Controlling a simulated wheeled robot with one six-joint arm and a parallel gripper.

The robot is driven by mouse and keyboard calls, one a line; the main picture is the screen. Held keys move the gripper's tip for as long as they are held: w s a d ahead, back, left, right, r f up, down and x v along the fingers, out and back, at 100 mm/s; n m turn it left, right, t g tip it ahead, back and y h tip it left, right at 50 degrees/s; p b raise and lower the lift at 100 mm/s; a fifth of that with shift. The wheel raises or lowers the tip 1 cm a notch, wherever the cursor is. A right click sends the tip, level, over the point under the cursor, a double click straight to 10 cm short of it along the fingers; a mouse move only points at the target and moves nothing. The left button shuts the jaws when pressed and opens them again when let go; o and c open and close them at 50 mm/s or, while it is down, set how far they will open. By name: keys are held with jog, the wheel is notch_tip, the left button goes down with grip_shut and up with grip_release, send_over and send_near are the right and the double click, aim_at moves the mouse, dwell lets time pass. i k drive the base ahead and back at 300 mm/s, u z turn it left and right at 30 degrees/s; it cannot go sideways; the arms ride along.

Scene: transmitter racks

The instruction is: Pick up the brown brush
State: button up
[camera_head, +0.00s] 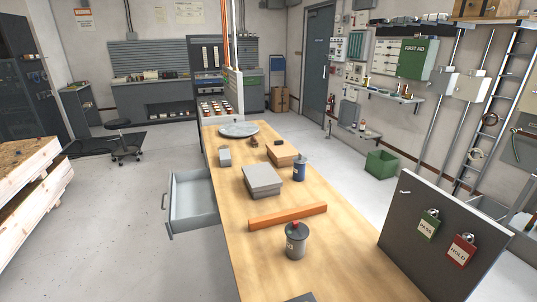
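No thing in view is clearly a brown brush. A small dark brown item (254,142) lies on the wooden workbench (225,227) just in front of a grey round plate (238,130); it may be the brush, but it is too small to tell. A small dark item (279,142) also sits on a tan box (284,154) to its right; I cannot tell what it is. My gripper is not in view.
On the bench stand a grey box (262,181), a blue can (299,169), an orange bar (288,216), a grey canister (295,243) and a small grey block (225,156). An open drawer (190,203) juts out left. A tagged panel (405,225) stands right.

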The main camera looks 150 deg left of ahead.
aim_at(254, 142)
jog(key=i, duration=1)
jog(key=u, duration=3.3)
jog(key=i, duration=4.6)
jog(key=u, duration=2.25)
jog(key=i, duration=2.5)
